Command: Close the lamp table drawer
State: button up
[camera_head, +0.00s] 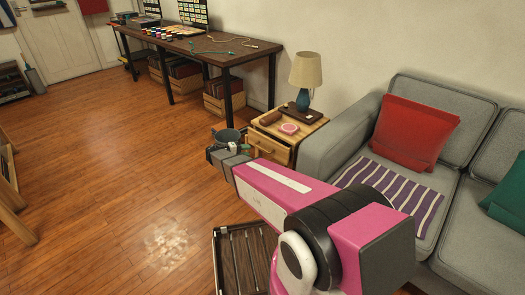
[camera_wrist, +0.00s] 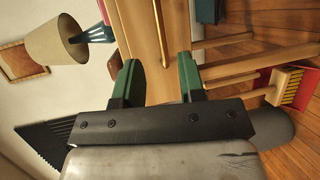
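The wooden lamp table (camera_head: 312,128) stands beside the sofa, with its drawer front (camera_head: 268,148) facing the front left. In the wrist view a gold bar handle (camera_wrist: 160,38) crosses the pale wood drawer front (camera_wrist: 139,30). My gripper (camera_wrist: 157,72) is open, its two green fingers apart on either side of the handle's line. The fingers look empty, and contact with the wood cannot be made out. In the head view my gripper (camera_head: 230,152) is at the drawer's left, partly hidden by my arm.
The grey sofa (camera_head: 344,133) is close on the right. Open wooden floor (camera_head: 110,170) lies left.

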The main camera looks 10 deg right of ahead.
aim_at(262, 149)
jog(key=x, duration=0.9)
jog(key=shift+d, duration=0.3)
jog(key=shift+c, duration=0.4)
